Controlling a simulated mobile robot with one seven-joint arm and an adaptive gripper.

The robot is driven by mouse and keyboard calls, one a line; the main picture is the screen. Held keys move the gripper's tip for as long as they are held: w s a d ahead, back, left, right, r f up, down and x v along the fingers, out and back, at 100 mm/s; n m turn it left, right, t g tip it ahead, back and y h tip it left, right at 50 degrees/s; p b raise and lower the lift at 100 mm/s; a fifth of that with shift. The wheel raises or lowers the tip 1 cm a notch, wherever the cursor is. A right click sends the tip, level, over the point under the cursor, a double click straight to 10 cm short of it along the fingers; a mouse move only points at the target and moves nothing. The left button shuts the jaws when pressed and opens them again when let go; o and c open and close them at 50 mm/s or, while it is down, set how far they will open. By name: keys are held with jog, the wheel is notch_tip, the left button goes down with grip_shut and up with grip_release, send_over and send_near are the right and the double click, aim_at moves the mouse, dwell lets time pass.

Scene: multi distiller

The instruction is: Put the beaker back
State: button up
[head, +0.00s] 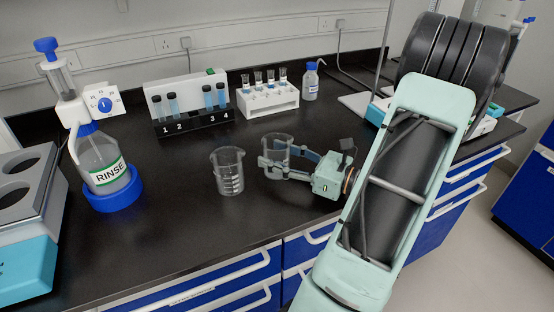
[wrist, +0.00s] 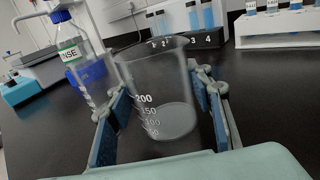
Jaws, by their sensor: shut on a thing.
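A clear glass beaker (head: 276,146) with white graduation marks is between the two fingers of my gripper (head: 283,166), near the middle of the counter. A second, similar empty beaker (head: 229,172) stands upright on the counter just to the left of the held one in the head view.
The black counter (head: 190,230) is clear in front. A RINSE bottle (head: 106,165) in a blue base stands left. Behind are a numbered tube rack (head: 190,123), a white rack (head: 268,101) with several vials, and a small bottle (head: 311,83). A grey device (head: 35,190) is far left.

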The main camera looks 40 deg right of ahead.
jog(key=shift+f, duration=0.1)
jog(key=o, duration=1.3)
jog(key=shift+s+d+r, duration=0.1)
jog(key=shift+s+r, duration=0.1)
jog(key=p+v, duration=0.1)
jog(key=v, duration=1)
jog(key=shift+s+d+f, duration=0.1)
jog(key=shift+s, duration=0.15)
